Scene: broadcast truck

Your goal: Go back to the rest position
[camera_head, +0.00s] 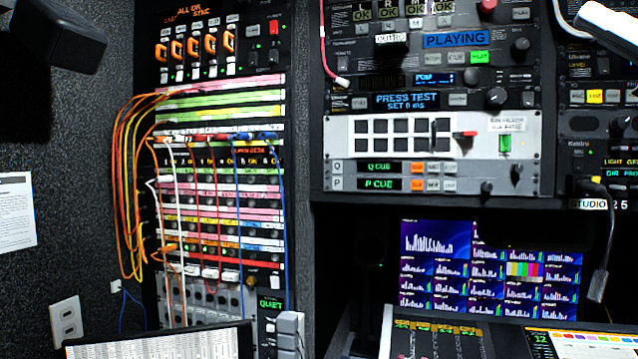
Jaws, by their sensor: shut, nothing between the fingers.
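My gripper is not in view, and I cannot see any of its fingers. The task names no object to handle. In the head view the equipment racks stand in front of me: a patch bay (215,200) with orange, yellow, white, red and blue cables on the left, and a panel rack (435,100) with lit displays at the upper middle.
A dark box-shaped thing (60,35) juts in at the top left. A bank of monitor pictures (485,270) glows below the panel rack. Screens stand along the bottom edge, one at left (160,345). A grey block (290,335) stands beside it. A white bar (608,22) shows at the top right.

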